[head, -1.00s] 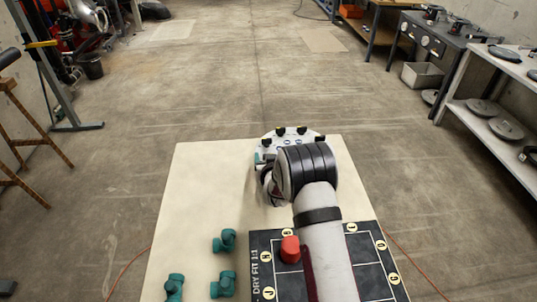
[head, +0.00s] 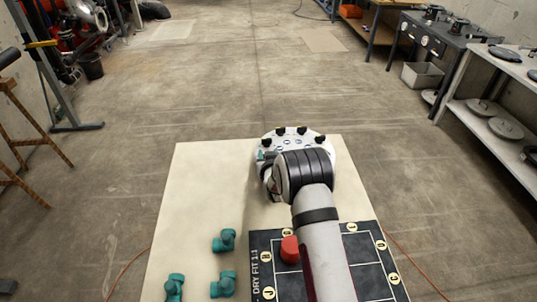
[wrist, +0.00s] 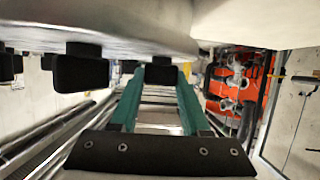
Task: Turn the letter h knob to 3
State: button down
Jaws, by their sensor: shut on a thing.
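A white round-edged panel (head: 318,150) with several black knobs stands at the far end of the board. The knob letters and numbers are too small to read, so I cannot tell which knob is h. In the wrist view, the teal fingers of my gripper (wrist: 159,76) are shut on a black knob (wrist: 160,74) under the panel edge. Another black knob (wrist: 80,70) is apart to its left. In the head view, my wrist hides part of the panel; a teal fingertip of my gripper (head: 264,156) shows at its left side.
A black dry-fit mat (head: 262,240) with a red cap (head: 290,250) lies nearer on the pale board (head: 200,185). Several green pipe fittings (head: 224,241) lie left of the mat. The board's left middle is clear.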

jog(key=shift+n+y, duration=0.7)
jog(key=shift+y, duration=0.1)
jog(key=shift+c, duration=1.9)
grip_release()
jog(key=v, duration=1.6)
jog(key=shift+w+a, duration=0.1)
